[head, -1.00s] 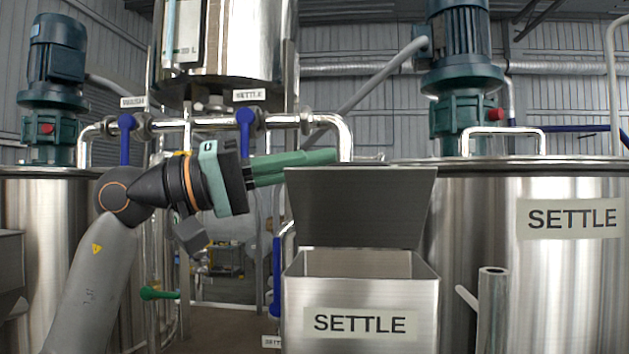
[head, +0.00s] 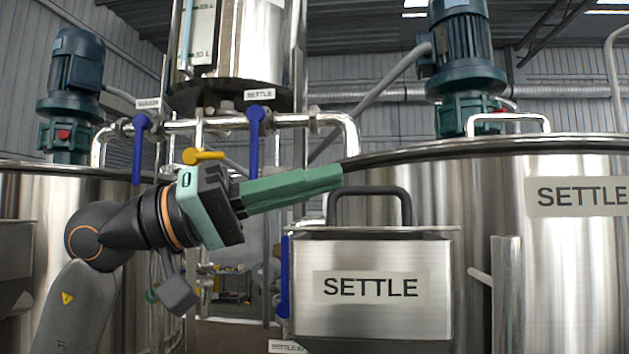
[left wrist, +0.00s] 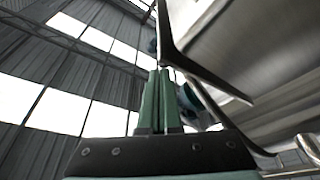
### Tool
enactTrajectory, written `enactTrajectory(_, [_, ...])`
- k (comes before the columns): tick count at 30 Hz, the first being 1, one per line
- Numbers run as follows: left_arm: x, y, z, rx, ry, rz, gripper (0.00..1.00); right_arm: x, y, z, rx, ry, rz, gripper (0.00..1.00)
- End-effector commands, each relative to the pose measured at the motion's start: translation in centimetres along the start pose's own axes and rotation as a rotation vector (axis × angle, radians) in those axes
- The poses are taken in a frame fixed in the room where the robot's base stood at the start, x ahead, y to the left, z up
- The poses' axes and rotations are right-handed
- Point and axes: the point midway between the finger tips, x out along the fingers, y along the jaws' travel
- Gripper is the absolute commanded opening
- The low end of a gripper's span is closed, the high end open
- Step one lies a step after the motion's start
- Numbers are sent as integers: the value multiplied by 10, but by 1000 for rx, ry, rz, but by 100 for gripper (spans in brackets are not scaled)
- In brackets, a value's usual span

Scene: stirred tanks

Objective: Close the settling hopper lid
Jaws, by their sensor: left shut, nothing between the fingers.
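The steel settling hopper (head: 440,290), labelled SETTLE, stands at the centre right in the head view. Its lid (head: 440,232) lies flat across the top, seen nearly edge-on, with a dark arched handle (head: 371,190) standing up from it. I see no gap under the lid. My left gripper (head: 340,177) is shut and empty, its green fingers pointing right, with the tips just left of the handle; I cannot tell if they touch it. In the left wrist view the shut fingers (left wrist: 161,75) end near a dark angled bar, likely the handle. My right gripper is not in view.
A large steel tank (head: 565,260) labelled SETTLE stands behind and right of the hopper. A vertical steel post (head: 507,290) stands just right of the hopper. Pipes with blue valve levers (head: 255,125) run behind my left arm.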

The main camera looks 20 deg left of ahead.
Motion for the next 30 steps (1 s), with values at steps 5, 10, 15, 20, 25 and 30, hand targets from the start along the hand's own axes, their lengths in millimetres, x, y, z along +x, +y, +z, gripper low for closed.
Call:
enactTrajectory(5, [-1,-1,4,0,0,0,0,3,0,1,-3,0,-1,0])
enactTrajectory(10, [-2,-1,5,-1,0,0,0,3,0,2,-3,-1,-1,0])
enactTrajectory(15, [-2,-1,5,-1,-1,0,0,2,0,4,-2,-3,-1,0])
enactTrajectory(20, [-2,-2,5,-1,-1,0,0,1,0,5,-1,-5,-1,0])
enactTrajectory(25, [-10,-3,5,-1,1,-2,0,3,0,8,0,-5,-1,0])
enactTrajectory(30, [-40,-4,6,-2,4,-4,0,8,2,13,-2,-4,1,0])
